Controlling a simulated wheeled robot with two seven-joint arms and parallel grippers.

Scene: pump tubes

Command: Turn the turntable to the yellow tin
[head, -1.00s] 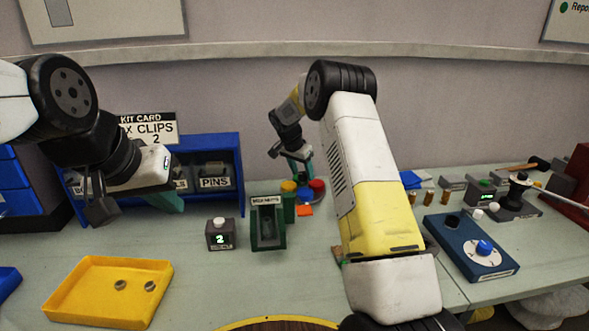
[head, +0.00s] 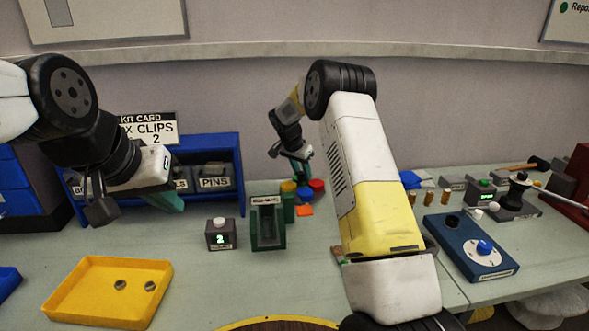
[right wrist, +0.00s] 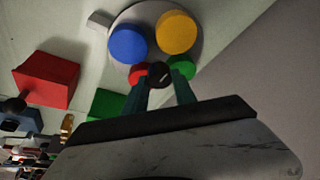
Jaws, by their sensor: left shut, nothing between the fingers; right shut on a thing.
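The turntable (right wrist: 199,42) is a grey disc with a blue tin (right wrist: 129,44), a yellow tin (right wrist: 177,32), a red tin (right wrist: 138,73) and a green tin (right wrist: 181,69) in the right wrist view. My right gripper (right wrist: 159,80) is shut on the dark central knob (right wrist: 158,72). In the head view, the yellow tin (head: 288,187), blue tin (head: 304,194) and red tin (head: 317,186) show below my right gripper (head: 302,172); the disc is mostly hidden there. My left gripper (head: 172,202) is shut and empty, above the table at the left.
An orange flat piece (head: 305,210) lies before the tins. A green holder (head: 267,241) and a grey counter box (head: 220,235) stand left of them. A yellow tray (head: 65,301) is at front left, a blue dial box (head: 470,262) at right. My right forearm blocks the middle.

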